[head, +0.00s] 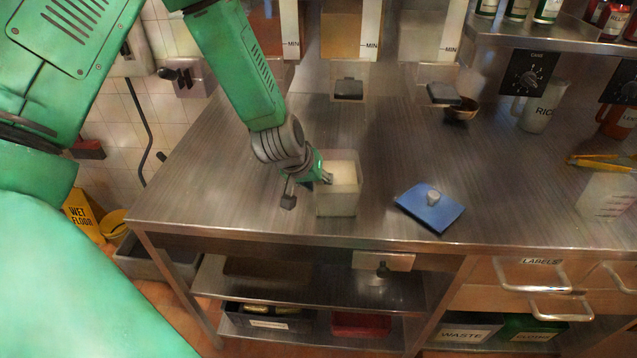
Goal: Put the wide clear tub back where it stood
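A square, see-through tub (338,200) with pale contents stands upright on the steel counter, near its front edge. It looks like the wide clear tub. My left gripper (308,190) is at the tub's left side, with its fingers spread apart. One finger is left of the tub, apart from it; the other is close to the tub's left wall. I cannot tell whether that finger touches the wall. A blue lid (416,208) with a pale knob lies flat to the right of the tub. My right gripper is not in view.
Dispensers marked MIN (372,45) hang over the back of the steel counter (230,180). A small bowl (461,112), a RICE container (541,112), yellow tongs (595,162) and another clear container (606,198) stand to the right. The counter left of my gripper is clear.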

